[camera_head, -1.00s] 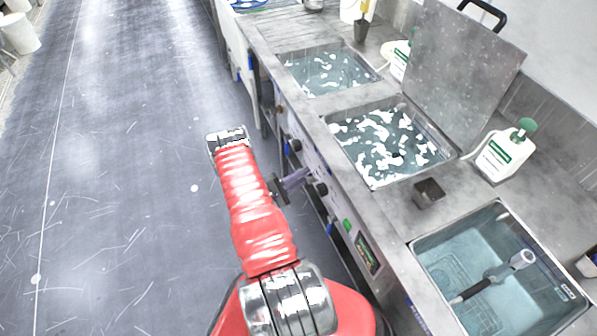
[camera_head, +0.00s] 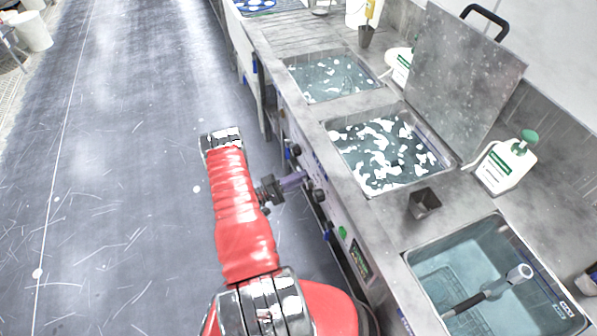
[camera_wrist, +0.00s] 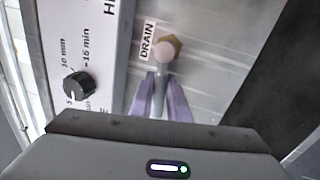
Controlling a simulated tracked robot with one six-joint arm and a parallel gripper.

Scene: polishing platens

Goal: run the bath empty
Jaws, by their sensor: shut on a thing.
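The middle bath (camera_head: 343,143) holds dark liquid with white foam patches, and its lid (camera_head: 470,80) stands raised behind it. In the head view my gripper (camera_head: 293,181) reaches the front panel below the baths. The lever is too small to make out there.
A black timer knob (camera_wrist: 79,85) is left of the drain label. A foamy bath (camera_head: 325,80) lies farther off, and a clear-water basin (camera_head: 450,262) with a spray nozzle is nearer. A white bottle (camera_head: 503,166) and small dark cup (camera_head: 424,203) stand on the counter.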

